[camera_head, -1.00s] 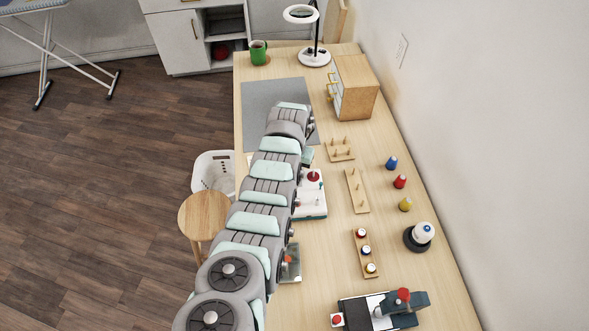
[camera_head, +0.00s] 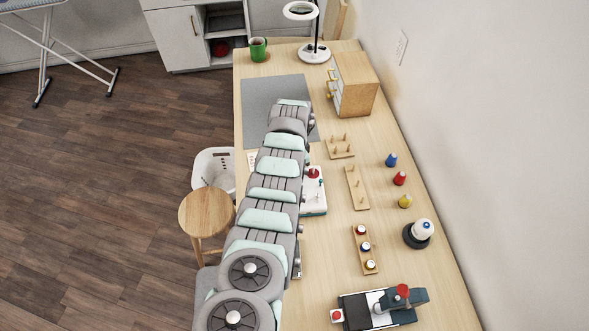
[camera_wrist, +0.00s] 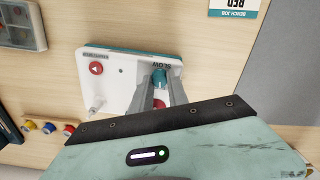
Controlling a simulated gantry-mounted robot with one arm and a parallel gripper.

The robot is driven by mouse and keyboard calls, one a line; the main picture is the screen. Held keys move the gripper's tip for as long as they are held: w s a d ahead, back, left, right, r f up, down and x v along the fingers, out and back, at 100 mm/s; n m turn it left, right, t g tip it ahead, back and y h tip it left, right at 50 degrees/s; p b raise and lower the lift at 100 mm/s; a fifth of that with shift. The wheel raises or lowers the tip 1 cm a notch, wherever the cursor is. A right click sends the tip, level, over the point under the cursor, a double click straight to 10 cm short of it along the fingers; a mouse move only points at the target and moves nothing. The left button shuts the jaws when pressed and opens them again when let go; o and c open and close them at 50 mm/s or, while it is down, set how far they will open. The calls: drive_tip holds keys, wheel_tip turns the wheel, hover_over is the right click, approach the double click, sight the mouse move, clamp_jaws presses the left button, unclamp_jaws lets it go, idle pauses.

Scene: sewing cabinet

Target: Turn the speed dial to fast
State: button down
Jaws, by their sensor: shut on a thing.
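The speed dial (camera_wrist: 159,75) is a teal knob on a white and teal control box (camera_wrist: 118,66), next to a label reading SLOW. In the wrist view my gripper (camera_wrist: 160,84) is shut on the dial, with one finger on each side of it. The fingers hide part of the box face, and I cannot read any mark for fast. In the head view the box (camera_head: 315,198) shows only partly beside my arm, which hides the dial and my gripper.
A red button (camera_wrist: 96,68) and a small white post (camera_wrist: 97,106) are on the same box. A red round part lies partly behind my fingers. A rack of spools (camera_head: 365,250), a peg board (camera_head: 357,188) and a dark machine (camera_head: 385,306) stand to the right.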

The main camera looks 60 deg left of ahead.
drive_tip(key=shift+m, duration=0.3)
drive_tip(key=c, duration=1.3)
unclamp_jaws()
drive_tip(key=shift+r, duration=0.15)
wheel_tip(320, 180, up, 10)
drive_tip(key=shift+r, duration=0.25)
